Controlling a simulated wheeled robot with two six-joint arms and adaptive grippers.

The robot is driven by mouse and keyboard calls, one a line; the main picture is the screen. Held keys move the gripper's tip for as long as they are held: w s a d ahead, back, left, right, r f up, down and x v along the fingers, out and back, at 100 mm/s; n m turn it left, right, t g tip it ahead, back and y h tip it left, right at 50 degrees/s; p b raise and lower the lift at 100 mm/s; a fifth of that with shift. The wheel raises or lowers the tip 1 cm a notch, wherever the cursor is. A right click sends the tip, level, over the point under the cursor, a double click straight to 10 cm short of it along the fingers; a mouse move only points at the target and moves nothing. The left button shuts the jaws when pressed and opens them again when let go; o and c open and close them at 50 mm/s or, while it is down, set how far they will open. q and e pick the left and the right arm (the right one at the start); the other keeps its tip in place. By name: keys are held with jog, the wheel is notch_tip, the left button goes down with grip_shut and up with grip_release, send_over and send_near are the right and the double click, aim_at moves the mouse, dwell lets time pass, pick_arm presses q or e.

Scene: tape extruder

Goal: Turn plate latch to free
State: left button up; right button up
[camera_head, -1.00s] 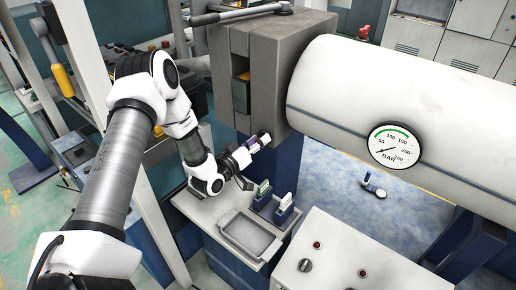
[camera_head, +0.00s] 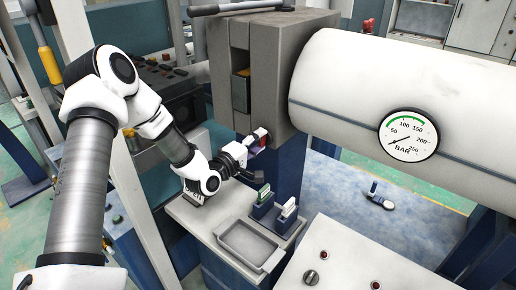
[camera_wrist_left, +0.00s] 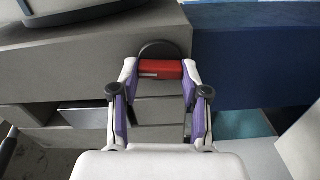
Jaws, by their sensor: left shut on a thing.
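The plate latch shows as a red handle (camera_wrist_left: 160,69) in front of a dark round disc in the left wrist view. In the head view its red handle (camera_head: 262,143) is a small patch at the lower edge of the grey press block (camera_head: 292,75). My left gripper (camera_head: 259,138) is shut on the red handle. In the left wrist view the fingertips (camera_wrist_left: 160,70) sit at both ends of the handle, which lies crosswise and level in that picture. Part of the latch is hidden by the fingers in the head view. My right gripper is in neither view.
A white ledge (camera_head: 190,217) below the gripper carries an empty grey tray (camera_head: 247,262) and two small blue holders with green and white pieces (camera_head: 289,208). A white cylinder with a pressure gauge (camera_head: 408,134) extends right. A control panel (camera_head: 338,262) stands in front.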

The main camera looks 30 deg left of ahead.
pick_arm(q)
jog(key=shift+a+n+b, duration=0.1)
jog(key=shift+n+b, duration=0.3)
jog(key=shift+n, duration=0.1)
jog(key=shift+r, duration=0.1)
jog(key=o, duration=1.1)
jog(key=shift+o, duration=0.2)
jog(key=s, duration=0.7)
jog(key=shift+s+a, duration=0.2)
jog(key=shift+a, duration=0.1)
